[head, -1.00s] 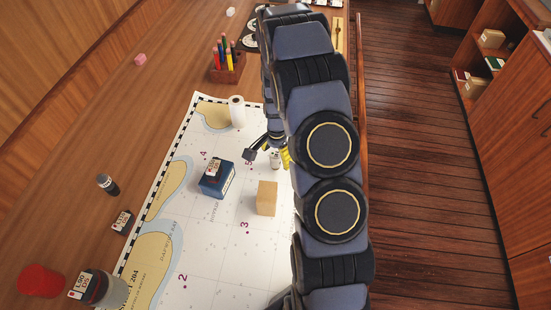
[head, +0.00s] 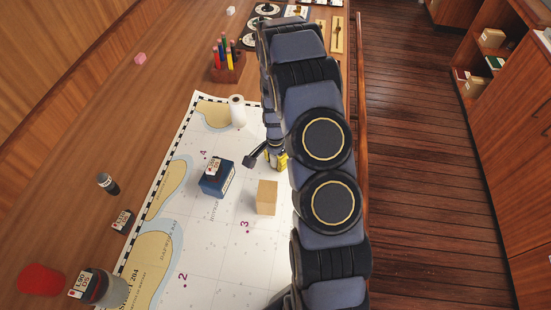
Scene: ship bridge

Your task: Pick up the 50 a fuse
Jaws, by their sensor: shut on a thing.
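My gripper (head: 265,159) is over the far right part of the chart, beyond the wooden block, partly hidden by my arm. A dark finger shows on its left and yellow parts on its right. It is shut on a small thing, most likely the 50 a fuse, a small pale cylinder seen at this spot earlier. The fuse is now hidden by the gripper and arm, and I cannot read its label or tell whether it is off the chart.
A wooden block (head: 267,198) and a blue box (head: 216,180) with a small labelled block on top stand close by on the chart (head: 205,255). A white roll (head: 237,111) and a pen holder (head: 228,70) stand beyond. A dark cylinder (head: 108,184) stands at left.

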